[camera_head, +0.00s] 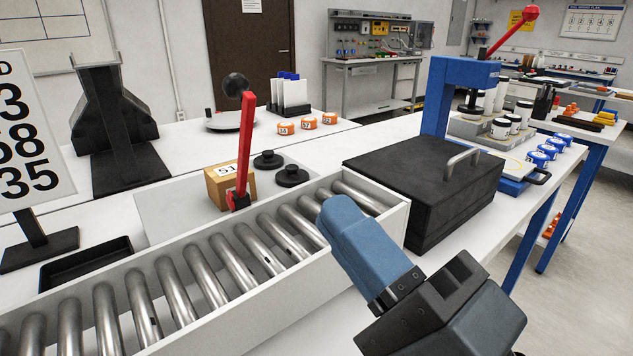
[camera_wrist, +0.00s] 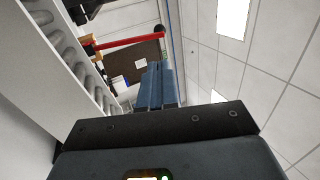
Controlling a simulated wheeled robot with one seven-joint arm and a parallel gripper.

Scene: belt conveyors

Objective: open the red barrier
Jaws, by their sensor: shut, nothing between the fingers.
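The red barrier (camera_head: 245,145) is a red bar with a black ball at its top end. It stands nearly upright, leaning slightly right, from a pivot at the far side rail of the roller conveyor (camera_head: 168,287). In the wrist view the barrier (camera_wrist: 130,41) lies sideways above the fingertips. My gripper (camera_head: 332,210) has blue-grey fingers closed together and empty. It hovers over the right end of the conveyor, to the right of and nearer than the barrier, not touching it. The fingers also show in the wrist view (camera_wrist: 157,75).
A cardboard box (camera_head: 218,185) marked 51 sits just behind the barrier. Black round weights (camera_head: 291,175) are right of it. A black case (camera_head: 425,190) with a handle stands right of the conveyor. A blue press (camera_head: 440,98) with a red lever is behind.

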